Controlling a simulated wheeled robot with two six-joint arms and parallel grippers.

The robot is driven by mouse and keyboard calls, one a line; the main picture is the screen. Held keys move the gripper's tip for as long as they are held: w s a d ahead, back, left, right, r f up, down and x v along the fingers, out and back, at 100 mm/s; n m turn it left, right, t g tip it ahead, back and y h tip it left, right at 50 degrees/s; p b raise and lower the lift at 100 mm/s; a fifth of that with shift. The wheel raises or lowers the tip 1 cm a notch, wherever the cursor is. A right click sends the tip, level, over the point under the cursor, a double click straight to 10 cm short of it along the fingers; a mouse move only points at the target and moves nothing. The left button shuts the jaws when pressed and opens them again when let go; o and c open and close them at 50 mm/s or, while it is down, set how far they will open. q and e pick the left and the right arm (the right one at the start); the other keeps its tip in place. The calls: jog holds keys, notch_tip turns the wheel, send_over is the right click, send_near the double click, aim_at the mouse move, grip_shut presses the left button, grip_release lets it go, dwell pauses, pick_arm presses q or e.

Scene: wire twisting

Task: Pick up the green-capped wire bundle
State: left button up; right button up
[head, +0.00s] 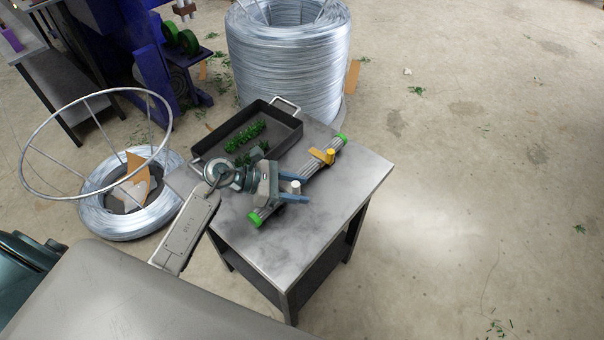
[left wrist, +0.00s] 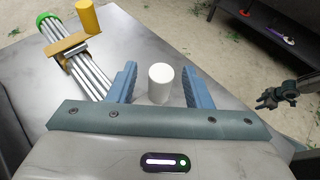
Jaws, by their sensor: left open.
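The wire bundle (head: 307,172) lies diagonally on the small metal table, with a green cap at each end. In the left wrist view, the bundle (left wrist: 91,72) is left of my left fingers, outside the gap. My left gripper (head: 304,187) is open over the near part of the bundle and hides some of it. A white cylinder (left wrist: 160,83) stands between the two blue fingers, apart from both. A small arm end (left wrist: 268,99), possibly my right gripper, shows at the right; its jaws are unclear.
A dark tray (head: 285,138) with green pieces sits on the table's far left. A large wire coil (head: 290,60) stands behind the table and a low coil (head: 125,222) to its left. The table's right and near surface (head: 280,250) is clear.

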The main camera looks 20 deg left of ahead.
pick_arm(q)
grip_shut()
jog(key=shift+r, duration=0.15)
